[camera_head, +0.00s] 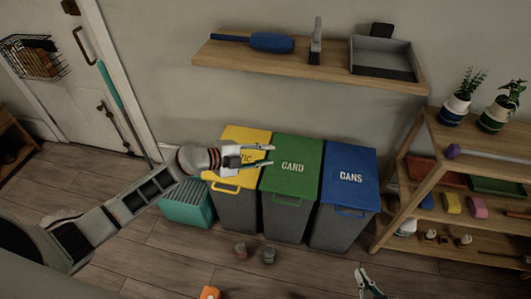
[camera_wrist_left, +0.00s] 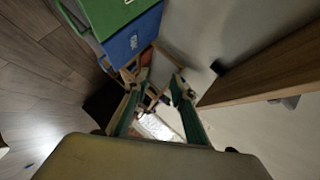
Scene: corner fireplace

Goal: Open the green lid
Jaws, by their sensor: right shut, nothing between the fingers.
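The green lid (camera_head: 292,165), marked CARD, lies shut on the middle grey bin, with a green handle (camera_head: 287,201) at its front edge. In the left wrist view part of the green lid (camera_wrist_left: 100,14) shows at the top left. My left gripper (camera_head: 271,154) is open and empty; in the head view it overlaps the yellow lid and the green lid's left edge. Its spread fingers also show in the left wrist view (camera_wrist_left: 160,80). I cannot tell its height above the lids. My right gripper (camera_head: 369,284) is shut and empty at the bottom of the head view.
The yellow lid (camera_head: 232,202) is left of the green one, the blue lid (camera_head: 349,178) right of it. A wooden wall shelf (camera_head: 300,68) hangs above. A wooden shelf unit (camera_head: 408,186) stands right. Cans (camera_head: 268,256) lie on the floor in front.

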